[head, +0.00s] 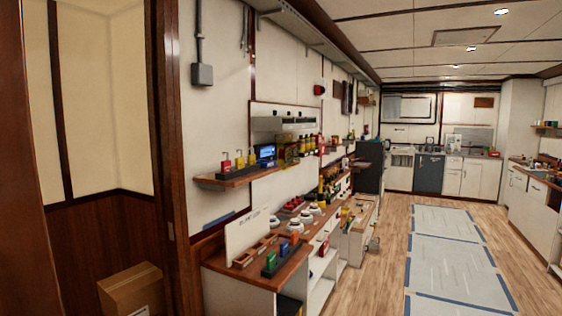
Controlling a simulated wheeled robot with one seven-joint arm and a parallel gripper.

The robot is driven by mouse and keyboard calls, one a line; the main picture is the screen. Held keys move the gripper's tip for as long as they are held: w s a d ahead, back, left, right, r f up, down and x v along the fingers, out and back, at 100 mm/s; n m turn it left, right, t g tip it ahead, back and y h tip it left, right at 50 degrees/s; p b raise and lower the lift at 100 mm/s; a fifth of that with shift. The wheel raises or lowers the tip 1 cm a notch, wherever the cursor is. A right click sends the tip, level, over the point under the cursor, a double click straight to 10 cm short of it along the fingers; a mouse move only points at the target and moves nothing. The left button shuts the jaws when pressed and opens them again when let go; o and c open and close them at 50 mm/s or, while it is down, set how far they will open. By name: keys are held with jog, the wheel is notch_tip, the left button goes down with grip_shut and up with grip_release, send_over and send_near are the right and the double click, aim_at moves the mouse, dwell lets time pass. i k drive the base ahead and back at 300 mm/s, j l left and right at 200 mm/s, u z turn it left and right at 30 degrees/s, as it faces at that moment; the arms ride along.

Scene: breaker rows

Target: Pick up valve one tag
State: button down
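I cannot pick out the valve one tag for certain; labels are too small to read here. On the wooden counter (262,274) at the lower middle, a dark rack (282,262) holds small coloured pieces: a green one (269,261), a red-orange one (284,248) and a blue one (295,238). Behind it stand a wooden compartment tray (256,251) and a white board (247,235) with small dark lettering. My gripper is not in view.
A wall shelf (226,179) holds red and yellow padlock-like items and a blue-screened device (265,153). White round items (274,222) stand farther along the counter. A cardboard box (132,290) sits at lower left, behind a wooden door post (170,150). Blue-edged floor sheets (450,262) lie on open floor.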

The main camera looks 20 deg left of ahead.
aim_at(240, 162)
jog(key=i+l+u, duration=0.2)
jog(key=i, duration=0.25)
jog(key=i+u, duration=0.25)
jog(key=i, duration=0.25)
jog(key=i+u, duration=0.45)
jog(key=i+l+u, duration=0.2)
jog(key=u, duration=0.3)
jog(key=i+l+u, duration=0.3)
jog(key=u, duration=0.15)
jog(key=i+j+z, duration=0.15)
jog(key=i+z, duration=0.35)
jog(key=i+j+z, duration=0.3)
jog(key=z, duration=0.15)
